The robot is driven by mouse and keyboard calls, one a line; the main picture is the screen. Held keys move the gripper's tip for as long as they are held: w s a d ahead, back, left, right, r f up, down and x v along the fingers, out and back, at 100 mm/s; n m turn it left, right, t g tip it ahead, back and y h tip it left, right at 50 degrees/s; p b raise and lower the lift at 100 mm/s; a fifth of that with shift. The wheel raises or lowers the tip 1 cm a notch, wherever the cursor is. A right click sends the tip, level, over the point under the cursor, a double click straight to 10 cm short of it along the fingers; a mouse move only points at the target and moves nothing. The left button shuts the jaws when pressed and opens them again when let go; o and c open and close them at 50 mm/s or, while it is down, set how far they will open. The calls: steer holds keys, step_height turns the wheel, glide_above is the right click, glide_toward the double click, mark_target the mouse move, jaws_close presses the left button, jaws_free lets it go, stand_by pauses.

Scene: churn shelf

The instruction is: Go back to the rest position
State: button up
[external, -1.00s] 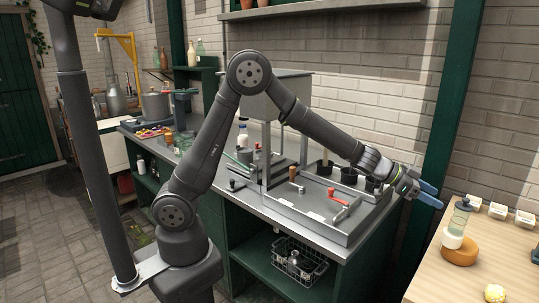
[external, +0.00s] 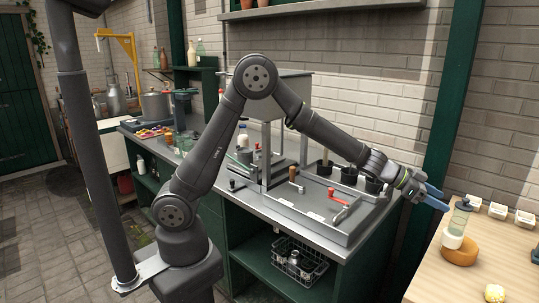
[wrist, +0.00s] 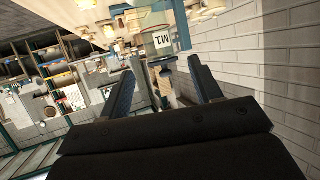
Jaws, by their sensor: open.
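My gripper (external: 436,199) is at the right of the external view, held out level past the right end of the grey bench.
The wooden table (external: 440,275) holds small white labelled boxes (external: 498,210) and a yellow lump (external: 494,293). The grey bench (external: 330,235) carries a tray with a red handle (external: 337,195) and black cups (external: 349,175). A wire basket (external: 298,262) sits on the shelf below. A brick wall stands behind.

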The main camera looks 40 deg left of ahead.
mark_target(460, 205)
steer(key=x, duration=0.8)
steer(key=shift+d+f, duration=0.15)
steer(key=shift+f, duration=0.05)
steer(key=shift+r, duration=0.95)
